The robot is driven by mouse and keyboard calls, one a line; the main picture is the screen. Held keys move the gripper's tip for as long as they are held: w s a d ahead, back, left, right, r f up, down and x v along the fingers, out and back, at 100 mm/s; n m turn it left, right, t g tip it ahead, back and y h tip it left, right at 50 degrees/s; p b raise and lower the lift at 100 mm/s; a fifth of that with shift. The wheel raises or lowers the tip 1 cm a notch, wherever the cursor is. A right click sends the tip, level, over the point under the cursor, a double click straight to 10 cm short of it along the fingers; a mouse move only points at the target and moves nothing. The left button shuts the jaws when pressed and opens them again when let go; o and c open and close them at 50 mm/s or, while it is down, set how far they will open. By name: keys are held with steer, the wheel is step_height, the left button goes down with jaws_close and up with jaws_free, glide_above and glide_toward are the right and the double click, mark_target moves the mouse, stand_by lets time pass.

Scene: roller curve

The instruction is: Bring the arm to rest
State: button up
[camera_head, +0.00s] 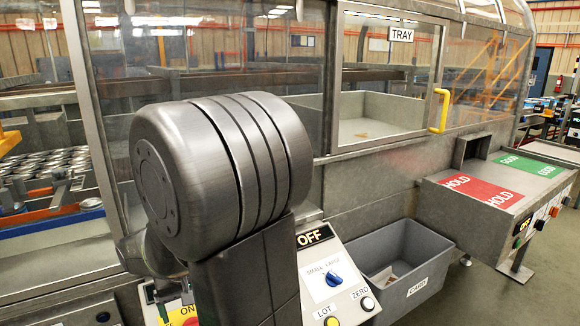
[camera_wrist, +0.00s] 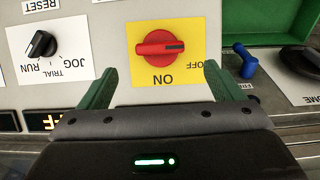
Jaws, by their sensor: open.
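My arm fills the middle of the head view, its large dark joint in front of the machine. My gripper (camera_wrist: 160,68) shows in the wrist view as two green fingers spread apart, with nothing between them. The fingers point at a control panel. A red rotary switch (camera_wrist: 160,47) on a yellow plate, marked ON and OFF, appears between the fingertips. Whether the fingers touch the panel cannot be told. In the head view the gripper is hidden behind my arm.
The wrist view shows a black RUN/JOG/TRIAL knob (camera_wrist: 42,44) at left and a blue lever (camera_wrist: 245,62) at right.

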steer(key=f, duration=0.5)
steer(key=w+f, duration=0.1)
steer(key=f, duration=0.2)
steer(key=shift+a+f, duration=0.1)
steer(key=shift+a, duration=0.15)
step_height(320, 180, up, 14)
steer(key=s, duration=0.2)
steer(key=f, duration=0.4)
steer(key=w+f, duration=0.1)
steer(key=f, duration=0.4)
steer(key=w+f, duration=0.1)
steer(key=f, duration=0.3)
steer(key=shift+f, duration=0.45)
steer(key=m+y, duration=0.1)
steer(key=m, duration=0.2)
steer(key=shift+d+g+p, duration=0.15)
steer(key=shift+g+p, duration=0.15)
steer(key=shift+p, duration=0.05)
steer(key=m+y, duration=0.2)
steer(key=m, duration=0.3)
steer(key=shift+d+f+b, duration=0.1)
steer(key=shift+b, duration=0.25)
steer(key=v, duration=1.1)
steer(key=shift+p, duration=0.3)
